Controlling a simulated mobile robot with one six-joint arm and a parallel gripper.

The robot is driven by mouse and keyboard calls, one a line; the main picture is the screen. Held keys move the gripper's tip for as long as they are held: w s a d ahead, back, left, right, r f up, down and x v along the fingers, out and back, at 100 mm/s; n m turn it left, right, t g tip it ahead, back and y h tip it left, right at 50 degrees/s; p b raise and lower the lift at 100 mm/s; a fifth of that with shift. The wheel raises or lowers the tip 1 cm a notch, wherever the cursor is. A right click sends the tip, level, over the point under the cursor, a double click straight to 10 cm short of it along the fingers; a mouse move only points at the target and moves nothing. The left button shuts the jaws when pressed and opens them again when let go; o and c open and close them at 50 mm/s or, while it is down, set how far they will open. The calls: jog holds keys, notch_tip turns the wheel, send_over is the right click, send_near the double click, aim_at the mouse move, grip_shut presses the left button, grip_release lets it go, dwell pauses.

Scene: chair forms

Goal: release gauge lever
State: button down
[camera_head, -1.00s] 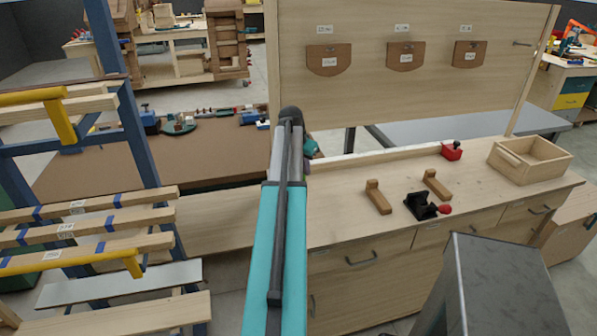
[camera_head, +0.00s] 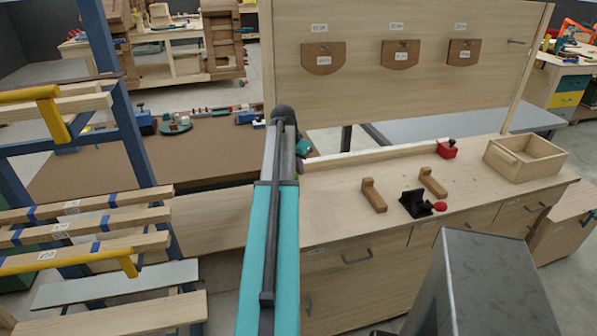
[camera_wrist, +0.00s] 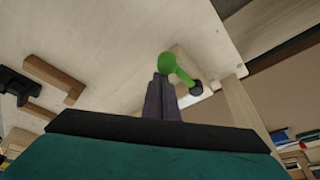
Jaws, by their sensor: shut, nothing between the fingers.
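A green ball-ended lever (camera_wrist: 178,69) shows in the wrist view, with a dark round part at its lower right end. It lies just beyond the tips of my gripper (camera_wrist: 161,80). The dark fingers are together with nothing between them. I cannot tell whether the tips touch the green ball. A pale wooden block is partly visible behind the lever. In the head view my arm hides the lever, and my gripper (camera_head: 300,164) is only a small patch beside the bench's left end.
The wooden bench (camera_head: 330,222) carries two L-shaped wooden pieces (camera_head: 373,195), a black clamp (camera_head: 414,203) with a red knob, a red block (camera_head: 447,149) and an open wooden box (camera_head: 524,158). A rack (camera_head: 128,110) stands at left.

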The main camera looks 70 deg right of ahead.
notch_tip(320, 180, up, 10)
jog(key=b, duration=0.2)
jog(key=shift+s+d+f, duration=0.2)
jog(key=shift+d, duration=0.05)
dwell(0.7)
jog(key=shift+r, duration=0.1)
dwell(0.4)
